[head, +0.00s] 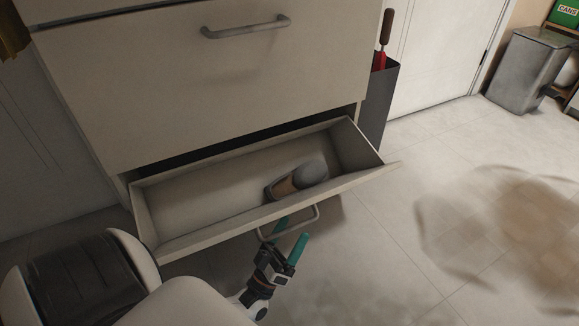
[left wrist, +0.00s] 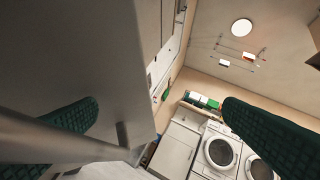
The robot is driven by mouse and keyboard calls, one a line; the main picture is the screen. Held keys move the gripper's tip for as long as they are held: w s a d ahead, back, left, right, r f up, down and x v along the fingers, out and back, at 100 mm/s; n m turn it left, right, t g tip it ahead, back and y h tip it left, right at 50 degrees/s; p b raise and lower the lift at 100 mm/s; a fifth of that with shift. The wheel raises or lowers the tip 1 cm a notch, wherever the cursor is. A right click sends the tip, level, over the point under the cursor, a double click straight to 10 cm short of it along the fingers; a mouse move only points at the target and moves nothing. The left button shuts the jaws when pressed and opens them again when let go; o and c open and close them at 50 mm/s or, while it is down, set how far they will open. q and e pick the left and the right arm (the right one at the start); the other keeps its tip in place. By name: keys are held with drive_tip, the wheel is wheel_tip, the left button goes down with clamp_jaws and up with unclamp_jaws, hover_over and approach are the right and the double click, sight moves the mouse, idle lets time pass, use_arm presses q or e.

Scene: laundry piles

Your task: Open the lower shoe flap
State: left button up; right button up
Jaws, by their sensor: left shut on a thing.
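The lower shoe flap (head: 205,237) of the pale cabinet is tilted outward, and its compartment is open at the top. A grey and brown shoe (head: 297,179) lies inside it. The flap's grey bar handle (head: 305,226) is on its outer face. My left gripper (head: 289,232) is at this handle, below the flap's front edge, and is shut on it. In the left wrist view the handle (left wrist: 50,143) runs past the green finger pads, beside the flap's pale panel (left wrist: 75,60). My right gripper is not in view.
The upper flap (head: 200,75) with its own handle (head: 246,28) is closed above. A dark bin (head: 377,100) with a red-and-brown-handled item stands right of the cabinet. A grey trash can (head: 528,70) is at the far right. The tiled floor (head: 400,240) is open.

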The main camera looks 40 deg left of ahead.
use_arm(q)
drive_tip(key=shift+s+d+r, duration=0.1)
drive_tip(key=shift+d, duration=0.15)
drive_tip(key=shift+c, duration=0.2)
drive_tip(key=shift+s+a+f+b, duration=0.1)
drive_tip(key=shift+s+f+b, duration=0.3)
drive_tip(key=shift+s+f, duration=0.15)
drive_tip(key=shift+c, duration=0.7)
drive_tip(key=shift+b+v, duration=0.5)
drive_tip(key=shift+v, duration=0.75)
drive_tip(key=shift+c, duration=1)
drive_tip(key=shift+w+a+f+b+v, duration=0.15)
drive_tip(key=shift+b+v, duration=0.25)
drive_tip(key=shift+v, duration=0.5)
drive_tip(key=shift+a+f+b+v, duration=0.1)
drive_tip(key=shift+a+b+v, duration=0.2)
drive_tip(key=shift+v, duration=0.6)
drive_tip(key=shift+w+a+f+b+v, duration=0.1)
drive_tip(key=shift+b+v, duration=0.35)
drive_tip(key=shift+v, duration=0.45)
drive_tip(key=c, duration=0.3)
drive_tip(key=shift+s+f, duration=0.15)
drive_tip(key=shift+s, duration=0.05)
drive_tip(key=shift+c, duration=0.8)
drive_tip(key=s+f+b, duration=0.1)
drive_tip(key=s+a+f+b, duration=0.1)
drive_tip(key=shift+s+f, duration=0.25)
drive_tip(key=shift+s, duration=0.05)
drive_tip(key=shift+r, duration=0.1)
